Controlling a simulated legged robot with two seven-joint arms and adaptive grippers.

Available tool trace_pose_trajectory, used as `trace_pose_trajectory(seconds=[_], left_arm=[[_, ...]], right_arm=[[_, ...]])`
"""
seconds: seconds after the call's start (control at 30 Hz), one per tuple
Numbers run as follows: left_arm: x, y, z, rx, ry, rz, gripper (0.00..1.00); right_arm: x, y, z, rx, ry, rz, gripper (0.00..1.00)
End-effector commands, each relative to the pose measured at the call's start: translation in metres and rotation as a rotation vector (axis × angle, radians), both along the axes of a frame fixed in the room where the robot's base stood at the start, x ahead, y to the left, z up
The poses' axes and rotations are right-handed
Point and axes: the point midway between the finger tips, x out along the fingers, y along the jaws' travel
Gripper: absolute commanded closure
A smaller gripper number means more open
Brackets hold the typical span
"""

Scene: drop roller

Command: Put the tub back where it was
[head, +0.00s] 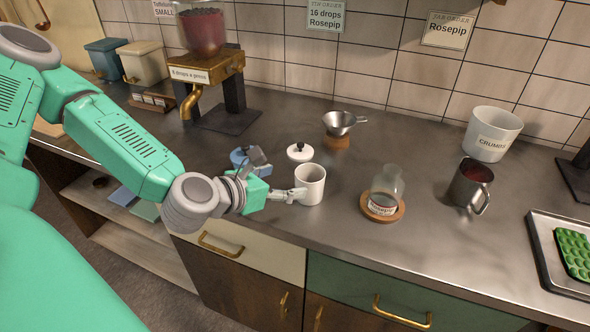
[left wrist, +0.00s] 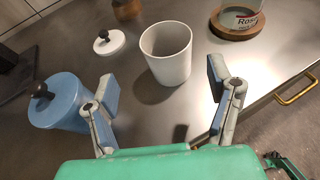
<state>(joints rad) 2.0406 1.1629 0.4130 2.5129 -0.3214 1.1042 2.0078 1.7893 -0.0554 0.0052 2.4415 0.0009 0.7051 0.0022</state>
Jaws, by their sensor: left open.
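A white open tub (head: 310,185) stands upright on the counter; it also shows in the left wrist view (left wrist: 167,55). A white lid with a black knob (head: 300,152) lies just behind it. A blue lidded tub (left wrist: 62,105) with a dark knob stands to the left, partly hidden behind my gripper in the head view. My left gripper (head: 281,176) is open and empty. In the left wrist view its fingers (left wrist: 163,88) are spread, with the white tub ahead between them and the blue tub beside the left finger.
A glass jar (head: 388,184) on a wooden coaster stands right of the white tub. A metal mug (head: 469,186), a CRUMBS bucket (head: 491,134) and a tray (head: 545,250) are farther right. A funnel (head: 340,123) and dispenser (head: 212,75) stand behind. Two canisters (head: 142,62) are back left.

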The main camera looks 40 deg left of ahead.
Motion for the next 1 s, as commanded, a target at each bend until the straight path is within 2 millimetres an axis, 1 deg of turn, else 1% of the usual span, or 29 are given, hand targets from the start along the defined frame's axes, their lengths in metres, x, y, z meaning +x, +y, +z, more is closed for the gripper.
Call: trace_pose_trajectory(seconds=[0.03, 0.2, 0.3, 0.4, 0.57, 0.67, 0.77, 0.83, 0.87, 0.9, 0.97, 1.0], left_arm=[[-0.009, 0.001, 0.011, -0.001, 0.005, 0.002, 0.26], [-0.020, 0.003, 0.013, 0.001, 0.005, 0.001, 0.26], [-0.026, 0.007, 0.014, -0.001, 0.004, 0.002, 0.26], [-0.031, 0.008, 0.014, -0.003, 0.003, 0.002, 0.26], [-0.033, 0.009, 0.013, -0.005, 0.003, 0.001, 0.26], [-0.035, 0.004, 0.009, 0.025, 0.012, -0.027, 0.26], [-0.042, -0.016, -0.006, 0.150, 0.052, -0.146, 0.26], [-0.053, -0.036, -0.024, 0.303, 0.092, -0.296, 0.26], [-0.060, -0.046, -0.033, 0.380, 0.110, -0.376, 0.26], [-0.071, -0.057, -0.047, 0.491, 0.132, -0.492, 0.26], [-0.089, -0.071, -0.067, 0.664, 0.157, -0.683, 0.26], [-0.102, -0.077, -0.080, 0.774, 0.166, -0.813, 0.26]], right_arm=[[0.001, 0.000, 0.016, 0.000, -0.001, -0.001, 0.23], [0.001, 0.000, 0.038, -0.001, -0.001, -0.001, 0.23], [0.001, 0.000, 0.046, -0.001, -0.001, -0.001, 0.23], [0.001, 0.000, 0.051, -0.001, -0.001, -0.001, 0.23], [0.000, 0.000, 0.054, -0.001, -0.001, -0.001, 0.23], [0.001, 0.000, 0.053, 0.000, -0.001, -0.001, 0.23], [0.000, 0.000, 0.053, 0.000, -0.001, -0.001, 0.23], [0.000, 0.000, 0.053, 0.000, -0.001, -0.001, 0.23], [0.000, 0.000, 0.053, 0.000, -0.001, -0.001, 0.23], [0.000, 0.000, 0.053, 0.000, 0.000, -0.001, 0.23], [0.000, 0.000, 0.053, 0.000, -0.001, -0.001, 0.23], [0.000, 0.000, 0.053, 0.000, -0.001, -0.001, 0.23]])
